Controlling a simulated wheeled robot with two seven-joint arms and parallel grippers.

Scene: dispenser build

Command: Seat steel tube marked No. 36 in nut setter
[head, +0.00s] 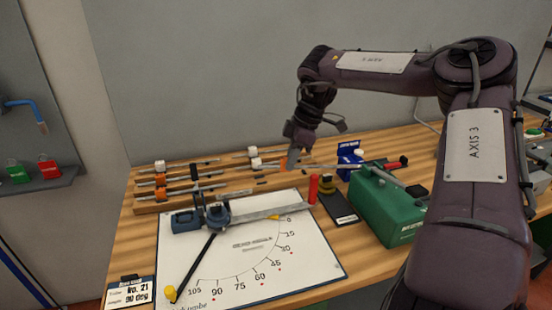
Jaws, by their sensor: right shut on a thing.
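My right gripper (293,160) points down at the right end of the wooden rack (150,207) on the bench. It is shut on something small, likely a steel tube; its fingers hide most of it. Several thin steel tubes lie across the rack, some with white nuts (254,163) and some with orange ones (160,181). No number is readable on any tube. A green box (385,215) with a grey rod and clamp on top stands to the right; I cannot tell whether it is the nut setter. My left gripper is out of view.
A white angle board (240,270) with a blue bender (187,221) and black lever fills the bench front. A card (130,292) reads No. 21, 90 deg.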

